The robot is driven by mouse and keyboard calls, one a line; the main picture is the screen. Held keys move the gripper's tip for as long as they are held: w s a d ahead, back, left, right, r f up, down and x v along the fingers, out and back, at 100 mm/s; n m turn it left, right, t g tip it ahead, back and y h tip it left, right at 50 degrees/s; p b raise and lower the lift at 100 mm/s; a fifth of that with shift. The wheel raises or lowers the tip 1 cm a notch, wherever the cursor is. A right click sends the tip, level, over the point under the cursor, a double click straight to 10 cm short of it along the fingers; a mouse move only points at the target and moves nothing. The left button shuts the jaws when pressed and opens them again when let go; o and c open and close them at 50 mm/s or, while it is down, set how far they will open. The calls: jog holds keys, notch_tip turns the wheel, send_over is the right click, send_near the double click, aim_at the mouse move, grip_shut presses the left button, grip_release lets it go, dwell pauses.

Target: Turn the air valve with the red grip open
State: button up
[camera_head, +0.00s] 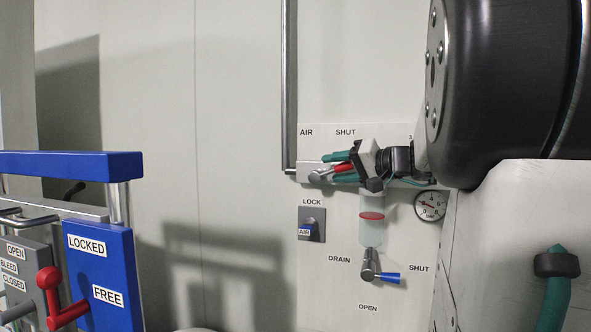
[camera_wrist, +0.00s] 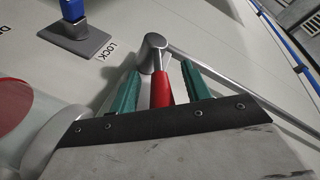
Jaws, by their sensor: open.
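The air valve has a grey hub (camera_head: 317,176) and a short lever with a red grip (camera_head: 344,168), below the AIR and SHUT labels on the wall panel. The lever points right and slightly up, on the side of the SHUT label. My gripper (camera_head: 333,167) has green fingers, one above and one below the red grip. In the wrist view, the red grip (camera_wrist: 162,90) lies between the two open fingers of my gripper (camera_wrist: 160,72), with small gaps on both sides. The gripper body hides the grip's outer end.
Below are a LOCK plate (camera_head: 312,224) with an AIR tag, a clear tube (camera_head: 371,232) with a red band, and a drain valve with a blue grip (camera_head: 389,278). A gauge (camera_head: 430,205) sits right. A blue LOCKED/FREE unit (camera_head: 104,268) with a red-knobbed lever (camera_head: 50,290) stands left.

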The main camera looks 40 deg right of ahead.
jog(key=v, duration=0.7)
